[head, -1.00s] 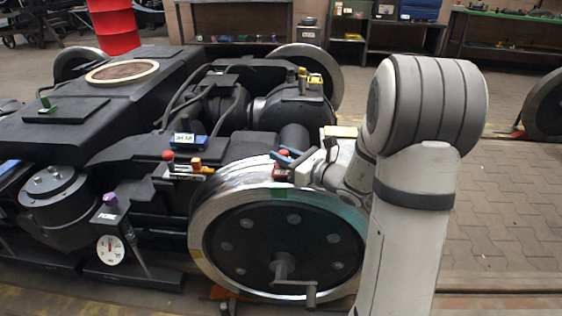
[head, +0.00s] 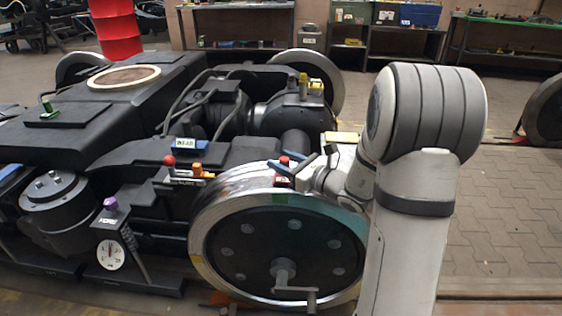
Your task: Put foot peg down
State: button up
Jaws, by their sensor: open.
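My gripper (head: 289,166) is open, with its blue-tipped fingers spread just above the top of the near wheel (head: 240,185). A small piece with a red top (head: 283,160) and a red, pale-marked lower part (head: 281,180) stands at the fingers, on or just above the wheel rim. It may be the foot peg, but its label is too small to read. The fingers partly cover it, and I cannot tell whether they touch it.
Left of the wheel, a dark block holds a red-knobbed lever (head: 169,161) and an orange peg (head: 197,170). A blue labelled box (head: 189,145) sits behind. A purple knob (head: 110,203) and a round gauge (head: 110,254) are lower left. A crank handle (head: 283,275) sticks out from the wheel.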

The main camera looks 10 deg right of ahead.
jog(key=p+v, duration=0.3)
jog(key=v, duration=0.8)
jog(key=s+a+f+n+g, duration=0.2)
jog(key=s+a+n+g, duration=1)
jog(key=a+n, duration=0.1)
jog(key=s+d+n+h, duration=0.5)
jog(key=s+n+h, duration=0.2)
jog(key=n+h, duration=0.4)
jog(key=n, duration=0.4)
jog(key=shift+s+g, duration=0.25)
jog(key=shift+g, duration=0.15)
jog(key=shift+f, duration=0.1)
